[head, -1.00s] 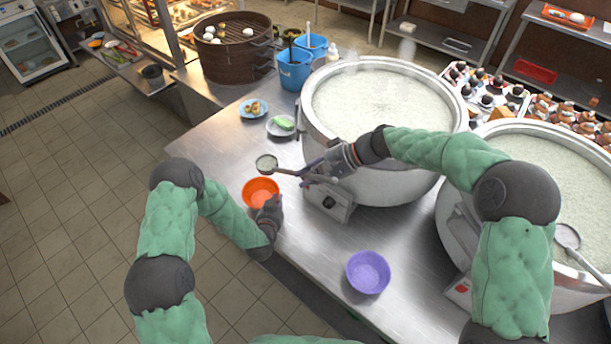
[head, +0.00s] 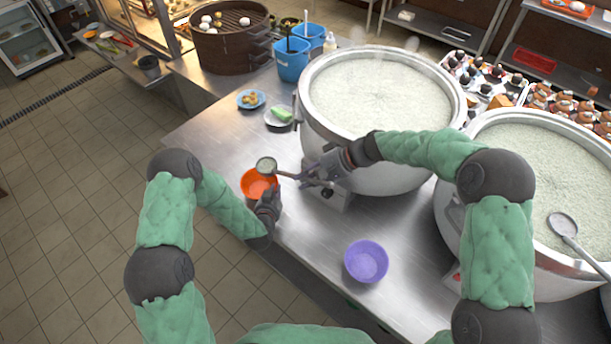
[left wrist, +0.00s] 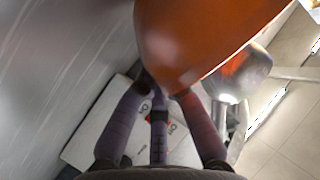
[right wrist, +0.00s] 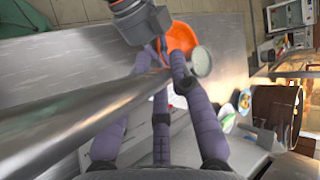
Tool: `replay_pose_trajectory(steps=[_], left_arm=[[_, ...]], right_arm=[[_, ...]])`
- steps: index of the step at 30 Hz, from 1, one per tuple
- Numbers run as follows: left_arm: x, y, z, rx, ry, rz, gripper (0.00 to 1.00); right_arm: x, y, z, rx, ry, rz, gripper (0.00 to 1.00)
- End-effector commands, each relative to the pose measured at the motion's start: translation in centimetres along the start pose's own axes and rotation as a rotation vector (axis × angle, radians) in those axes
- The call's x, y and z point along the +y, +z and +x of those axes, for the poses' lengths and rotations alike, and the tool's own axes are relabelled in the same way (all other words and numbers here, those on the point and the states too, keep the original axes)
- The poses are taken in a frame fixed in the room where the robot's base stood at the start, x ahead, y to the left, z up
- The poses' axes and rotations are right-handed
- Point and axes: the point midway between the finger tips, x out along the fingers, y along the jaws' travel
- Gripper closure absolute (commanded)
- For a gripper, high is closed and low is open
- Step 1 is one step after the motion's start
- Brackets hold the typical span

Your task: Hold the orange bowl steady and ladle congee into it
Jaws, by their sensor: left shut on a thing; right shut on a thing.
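The orange bowl (head: 254,186) is at the counter's left edge, beside the left pot. My left gripper (head: 268,200) is shut on its near right side; in the left wrist view the bowl (left wrist: 200,35) rises from between the fingers (left wrist: 160,95). My right gripper (head: 308,179) is shut on the ladle's handle. The ladle's cup (head: 266,165) holds pale congee and overlaps the bowl's far rim in the head view. The right wrist view shows the cup (right wrist: 201,62) beside the bowl's opening (right wrist: 181,38). Whether cup and bowl touch, I cannot tell.
The left congee pot (head: 380,95) stands behind my right gripper; the right pot (head: 535,185) has another ladle (head: 563,225). A purple bowl (head: 366,262) sits at the counter's front. Small plates (head: 251,99), blue containers (head: 292,62) and a steamer (head: 230,45) are farther back.

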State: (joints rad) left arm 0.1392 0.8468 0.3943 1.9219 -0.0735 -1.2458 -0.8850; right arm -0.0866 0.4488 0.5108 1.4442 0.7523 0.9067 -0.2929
Motion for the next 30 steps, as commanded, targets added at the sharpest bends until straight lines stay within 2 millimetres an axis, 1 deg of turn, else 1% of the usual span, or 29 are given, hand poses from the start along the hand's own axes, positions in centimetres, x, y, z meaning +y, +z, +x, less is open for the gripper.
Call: replay_pose_trajectory(steps=[1, 11, 30], left_arm=[[0.0, 0.0, 0.0, 0.001, -0.001, 0.000, 1.00], [0.0, 0.0, 0.0, 0.001, -0.001, 0.000, 1.00], [0.0, -0.1, 0.0, 0.001, -0.001, 0.000, 1.00]], right_arm=[[-0.3, -0.2, -0.1, 0.004, 0.016, -0.027, 1.00], [-0.5, -0.9, -0.3, 0.006, 0.185, -0.244, 1.00], [-1.7, -1.5, -0.1, 0.010, 0.560, -0.728, 1.00]])
